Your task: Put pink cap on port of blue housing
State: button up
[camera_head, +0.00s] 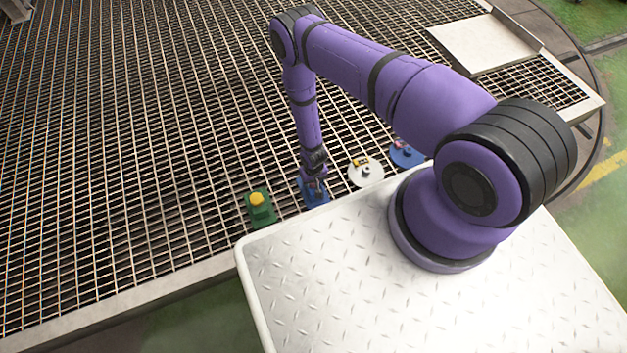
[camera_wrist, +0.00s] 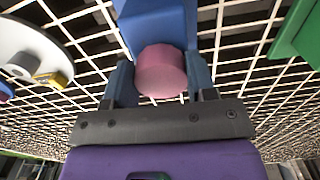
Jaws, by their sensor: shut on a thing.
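The pink cap (camera_wrist: 162,72) is a short round cylinder between the two blue-grey fingers of my gripper (camera_wrist: 160,85) in the wrist view. My gripper is shut on it. The blue housing (camera_wrist: 158,22) shows directly beyond the cap, in line with it. The cap hides the port, and I cannot tell whether the cap touches it. In the head view my gripper (camera_head: 315,176) points down at the blue housing (camera_head: 316,195) and covers part of it. The pink cap cannot be made out clearly there.
A green housing with a yellow cap (camera_head: 257,199) stands left of the blue housing. To the right are a white round base (camera_head: 364,174) with small parts on it and a blue base (camera_head: 407,156). All stand on an open metal grating (camera_head: 150,150), largely clear to the left.

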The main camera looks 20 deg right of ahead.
jog(key=shift+f, duration=0.2)
jog(key=o, duration=0.9)
notch_tip(320, 180, up, 11)
jog(key=shift+f, duration=0.1)
dwell(0.6)
